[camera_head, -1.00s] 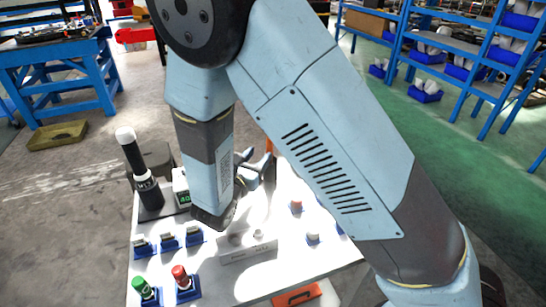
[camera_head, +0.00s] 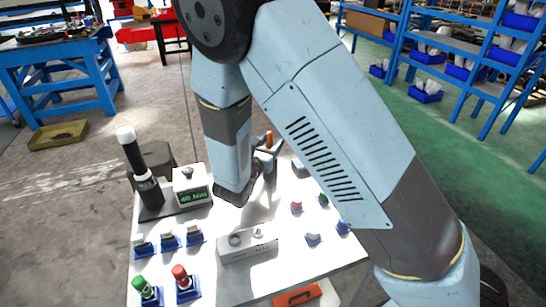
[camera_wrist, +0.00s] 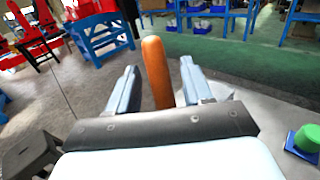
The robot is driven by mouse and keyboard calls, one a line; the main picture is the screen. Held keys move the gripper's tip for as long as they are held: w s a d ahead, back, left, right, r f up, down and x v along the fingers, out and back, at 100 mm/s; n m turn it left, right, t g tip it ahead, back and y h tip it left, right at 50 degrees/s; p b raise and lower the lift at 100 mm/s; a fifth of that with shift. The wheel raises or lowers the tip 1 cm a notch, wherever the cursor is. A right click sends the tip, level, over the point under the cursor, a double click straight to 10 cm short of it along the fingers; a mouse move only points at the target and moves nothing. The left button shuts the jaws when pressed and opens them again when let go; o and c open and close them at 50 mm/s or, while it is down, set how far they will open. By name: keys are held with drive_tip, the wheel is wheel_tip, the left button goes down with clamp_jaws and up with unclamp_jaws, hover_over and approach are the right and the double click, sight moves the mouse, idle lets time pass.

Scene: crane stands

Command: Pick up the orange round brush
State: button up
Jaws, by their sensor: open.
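The orange round brush (camera_head: 269,137) shows its upright orange handle top just beyond my gripper in the head view; its lower part is hidden. In the wrist view the orange handle (camera_wrist: 156,72) stands between the two spread fingers of my gripper (camera_wrist: 158,88), with visible room on both sides. My gripper also shows in the head view (camera_head: 266,160), low over the white table. It is open and holds nothing.
The white table (camera_head: 300,262) carries a torque display (camera_head: 191,186), a black cylinder tool (camera_head: 140,170), a grey block with holes (camera_head: 248,242) and several small parts on blue bases. A green-topped part (camera_wrist: 307,138) stands right of my gripper in the wrist view.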

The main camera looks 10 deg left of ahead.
clamp_jaws()
drive_tip(key=shift+r, duration=0.1)
idle(0.3)
